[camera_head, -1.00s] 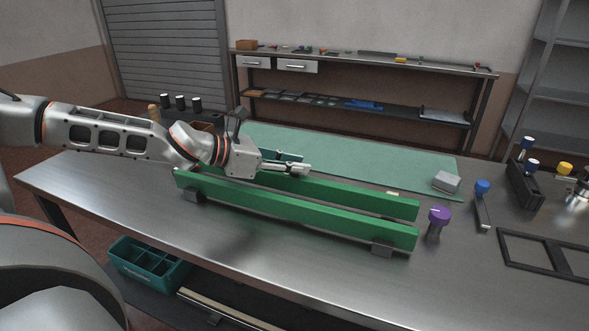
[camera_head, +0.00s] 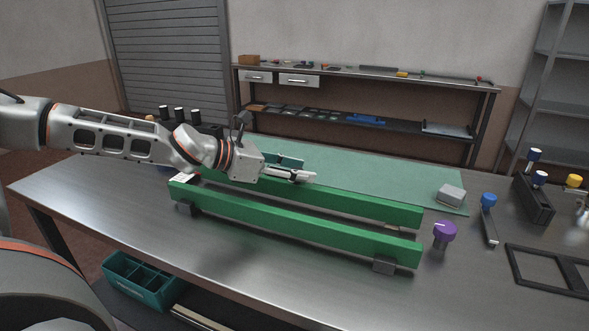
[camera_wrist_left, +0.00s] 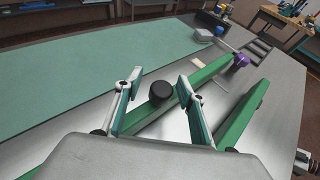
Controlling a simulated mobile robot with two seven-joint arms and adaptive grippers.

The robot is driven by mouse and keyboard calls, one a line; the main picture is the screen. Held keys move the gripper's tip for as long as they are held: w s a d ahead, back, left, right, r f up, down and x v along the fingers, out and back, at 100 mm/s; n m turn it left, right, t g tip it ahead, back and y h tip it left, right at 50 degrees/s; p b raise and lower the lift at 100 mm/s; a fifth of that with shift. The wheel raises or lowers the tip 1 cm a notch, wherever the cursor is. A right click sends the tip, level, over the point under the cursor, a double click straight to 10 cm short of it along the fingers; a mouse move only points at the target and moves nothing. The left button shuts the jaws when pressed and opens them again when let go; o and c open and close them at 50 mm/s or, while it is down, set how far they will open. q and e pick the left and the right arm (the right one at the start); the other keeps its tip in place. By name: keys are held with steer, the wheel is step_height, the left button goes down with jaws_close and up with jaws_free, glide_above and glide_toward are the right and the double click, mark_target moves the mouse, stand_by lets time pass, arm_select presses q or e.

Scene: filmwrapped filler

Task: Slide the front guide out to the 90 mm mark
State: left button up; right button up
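Two long green guide rails lie side by side on the steel table: the nearer rail (camera_head: 300,225) and the farther rail (camera_head: 350,198). In the left wrist view the farther rail (camera_wrist_left: 212,72) runs beneath the fingers and the nearer rail (camera_wrist_left: 243,115) is at the right. My left gripper (camera_head: 306,176) is over the farther rail. Contact with the rail is unclear. No scale or 90 mm mark is readable.
A purple knob (camera_head: 444,231) stands by the rails' right ends. A grey block (camera_head: 451,193) sits on the green mat (camera_head: 390,172). A blue-topped tool (camera_head: 489,201) and a black frame (camera_head: 545,266) are farther right. The table front is clear.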

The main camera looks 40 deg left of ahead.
arm_select(q)
steer(key=v, duration=1.2)
stand_by(0.8)
stand_by(0.7)
